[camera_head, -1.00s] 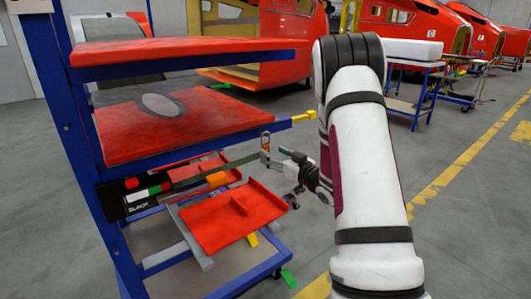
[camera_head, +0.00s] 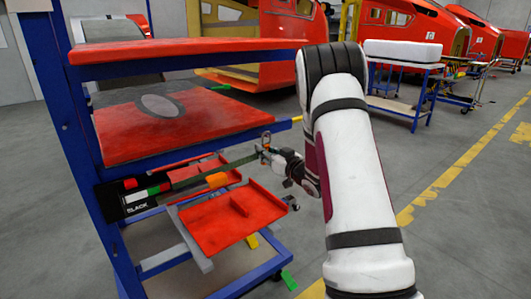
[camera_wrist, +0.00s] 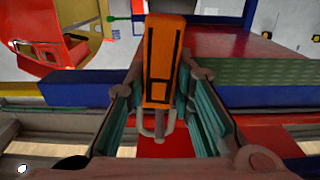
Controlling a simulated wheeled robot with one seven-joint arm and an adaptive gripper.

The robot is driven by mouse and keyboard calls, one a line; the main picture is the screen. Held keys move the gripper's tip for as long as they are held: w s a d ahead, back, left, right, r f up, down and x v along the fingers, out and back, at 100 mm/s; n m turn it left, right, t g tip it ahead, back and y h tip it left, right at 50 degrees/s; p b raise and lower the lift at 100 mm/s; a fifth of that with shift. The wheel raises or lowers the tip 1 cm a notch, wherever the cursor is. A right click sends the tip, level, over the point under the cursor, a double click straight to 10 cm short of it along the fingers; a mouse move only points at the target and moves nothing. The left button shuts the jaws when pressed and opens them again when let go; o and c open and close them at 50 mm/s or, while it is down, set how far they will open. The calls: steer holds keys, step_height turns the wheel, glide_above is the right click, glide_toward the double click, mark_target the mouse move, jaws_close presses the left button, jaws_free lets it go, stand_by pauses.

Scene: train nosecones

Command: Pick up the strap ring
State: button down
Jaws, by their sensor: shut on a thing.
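The strap ring (camera_head: 266,138) is a small grey metal loop at the right end of a dark green strap (camera_head: 240,161). The strap runs left to a black box (camera_head: 127,199) on the blue rack. My gripper (camera_head: 264,153) is at the ring, beside the rack's middle shelf, and is shut on it. In the wrist view, my gripper (camera_wrist: 160,110) has its teal-lined fingers on either side of an orange block (camera_wrist: 163,60) with black lines. A grey metal loop (camera_wrist: 160,126) shows below the block. The exact contact at the fingertips is hard to make out.
The blue rack holds red panels (camera_head: 185,122) on its shelves and a red tray (camera_head: 230,215) below my gripper. A blue cart (camera_head: 402,92) with a white block stands behind my arm. Red train noses (camera_head: 400,18) stand at the back. Floor at right is clear.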

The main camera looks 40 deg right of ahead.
steer(key=shift+r, duration=0.15)
steer(key=shift+r, duration=0.65)
steer(key=shift+s+d, duration=0.1)
steer(key=shift+s, duration=0.3)
steer(key=s+p, duration=0.2)
steer(key=s, duration=1.5)
steer(key=shift+s+d, duration=0.15)
steer(key=shift+d, duration=0.05)
